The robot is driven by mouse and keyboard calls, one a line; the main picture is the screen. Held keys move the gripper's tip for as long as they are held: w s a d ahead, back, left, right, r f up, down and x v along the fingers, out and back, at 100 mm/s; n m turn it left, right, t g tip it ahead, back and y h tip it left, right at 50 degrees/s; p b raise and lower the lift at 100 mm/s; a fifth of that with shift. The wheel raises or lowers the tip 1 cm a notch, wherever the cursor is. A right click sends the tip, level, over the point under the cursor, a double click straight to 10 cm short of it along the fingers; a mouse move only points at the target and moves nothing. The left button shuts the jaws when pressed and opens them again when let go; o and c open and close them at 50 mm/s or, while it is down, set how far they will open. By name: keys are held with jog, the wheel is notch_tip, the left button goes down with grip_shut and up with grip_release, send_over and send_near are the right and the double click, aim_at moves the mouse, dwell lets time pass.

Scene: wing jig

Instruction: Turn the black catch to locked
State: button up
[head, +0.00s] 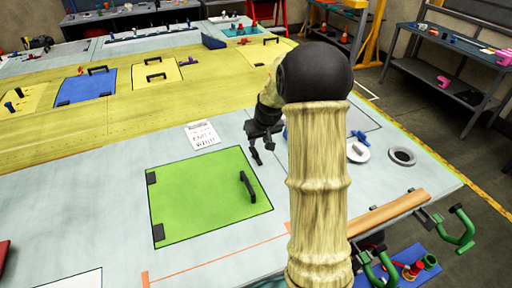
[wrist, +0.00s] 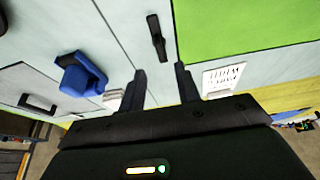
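The black catch (wrist: 157,38) shows in the wrist view as a short dark bar on the pale surface, beside the edge of the green panel (wrist: 240,25). It lies roughly along the seams, slightly tilted. My gripper (wrist: 162,80) is open and empty, its two fingers apart, with the catch beyond the tips and between their lines. In the head view my gripper (head: 262,146) hangs above the pale surface near the far right corner of the green panel (head: 200,200).
A blue fitting (wrist: 82,75) stands left of the catch in the wrist view, with a black handle (wrist: 38,102) beyond it. A white disc (head: 358,152) lies right of my arm.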

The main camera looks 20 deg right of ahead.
aim_at(256, 150)
jog(key=p+x, duration=0.2)
jog(key=x, duration=0.6)
jog(key=shift+r, duration=0.1)
grip_shut()
